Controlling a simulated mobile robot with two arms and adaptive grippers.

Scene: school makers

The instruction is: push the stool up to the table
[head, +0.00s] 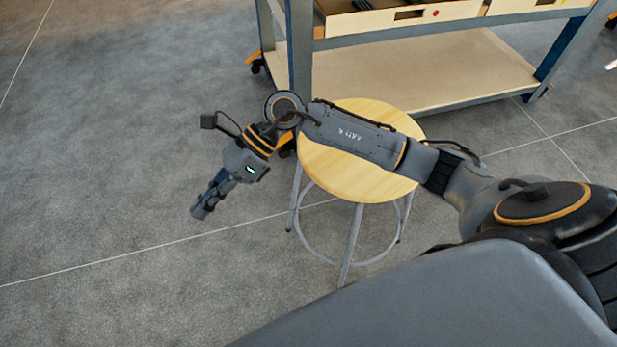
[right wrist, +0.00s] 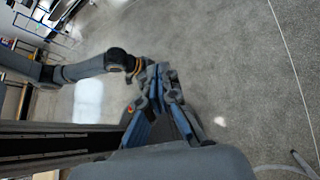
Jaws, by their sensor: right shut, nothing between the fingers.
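The stool (head: 345,178) has a round light-wood seat and thin grey metal legs with a foot ring. In the head view it stands upright on the floor in front of the table (head: 425,104). My right forearm passes across the seat in the picture and hides part of it. My right gripper (head: 201,207) is shut and empty, left of the stool and apart from it. In the right wrist view its fingers (right wrist: 161,75) are together. A grey leg end at the lower right there looks like the stool's. Another arm of mine reaches behind the fingertips, its gripper mostly hidden.
The table has a blue-grey metal frame, a pale lower shelf, drawers (head: 400,17) and castors with orange parts. Its near left leg (head: 300,60) stands just behind the stool. The grey floor is clear at the left and front left.

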